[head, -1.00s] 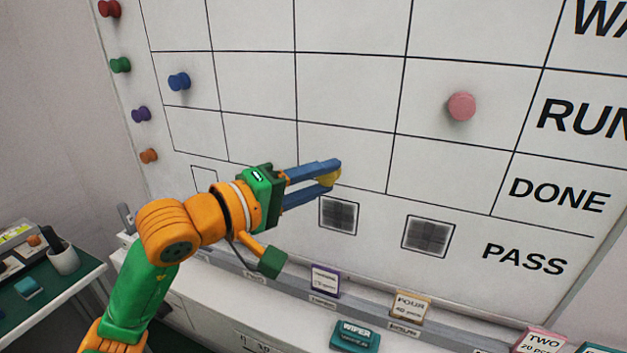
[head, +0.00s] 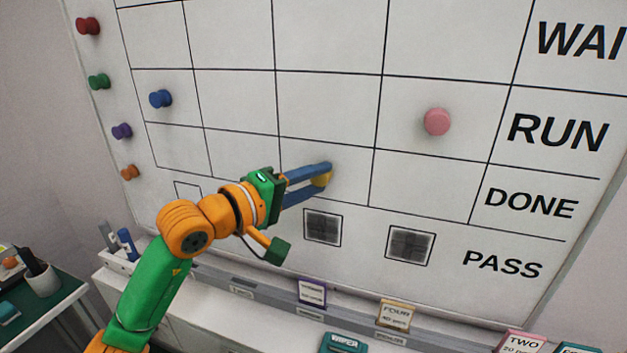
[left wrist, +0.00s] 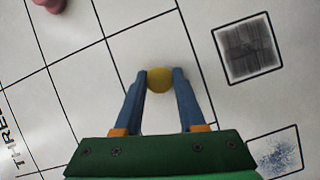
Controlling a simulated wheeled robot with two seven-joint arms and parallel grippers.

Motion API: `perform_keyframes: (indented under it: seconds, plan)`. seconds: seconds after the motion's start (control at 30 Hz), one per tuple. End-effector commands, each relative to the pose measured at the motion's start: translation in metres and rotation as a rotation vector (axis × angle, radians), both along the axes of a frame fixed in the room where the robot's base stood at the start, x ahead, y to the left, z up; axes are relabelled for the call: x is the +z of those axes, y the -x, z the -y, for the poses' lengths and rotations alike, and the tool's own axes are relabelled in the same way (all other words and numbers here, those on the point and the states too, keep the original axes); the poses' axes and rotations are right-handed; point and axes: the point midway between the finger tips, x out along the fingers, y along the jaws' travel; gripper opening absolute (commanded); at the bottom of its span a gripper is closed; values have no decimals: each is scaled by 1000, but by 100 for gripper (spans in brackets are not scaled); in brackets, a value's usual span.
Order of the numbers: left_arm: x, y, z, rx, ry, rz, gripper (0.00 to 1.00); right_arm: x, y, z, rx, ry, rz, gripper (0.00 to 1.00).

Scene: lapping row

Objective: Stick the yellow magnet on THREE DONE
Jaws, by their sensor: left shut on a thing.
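My left gripper (head: 318,180) is shut on the yellow magnet (head: 321,179), in front of the whiteboard (head: 330,107). In the head view the magnet appears over the DONE row, in the column second from the DONE label (head: 531,203). The left wrist view shows the yellow magnet (left wrist: 159,80) between both blue fingertips, inside one grid cell. I cannot tell whether it touches the board. Part of the word THREE (left wrist: 19,149) shows at that view's left edge, seemingly in line with this column. My right gripper is not in view.
A pink magnet (head: 437,122) is in the RUN row and a blue one (head: 160,98) further left. Several magnets line the left margin. Dark patches (head: 322,227) (head: 410,246) lie below the grid.

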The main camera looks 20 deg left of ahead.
Motion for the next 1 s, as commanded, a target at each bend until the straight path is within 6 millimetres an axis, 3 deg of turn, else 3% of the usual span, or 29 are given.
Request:
perform_keyframes:
  seconds: [0.2,0.23,0.33,0.67,1.0]
  plan:
    - [1,0,0,0,0,2,0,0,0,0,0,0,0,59]
    - [1,0,0,0,0,2,47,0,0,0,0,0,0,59]
    - [1,0,0,0,0,2,74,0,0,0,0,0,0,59]
    - [-1,4,-3,2,0,2,74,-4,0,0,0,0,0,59]
    - [2,58,-33,4,-2,2,74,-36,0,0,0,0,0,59]
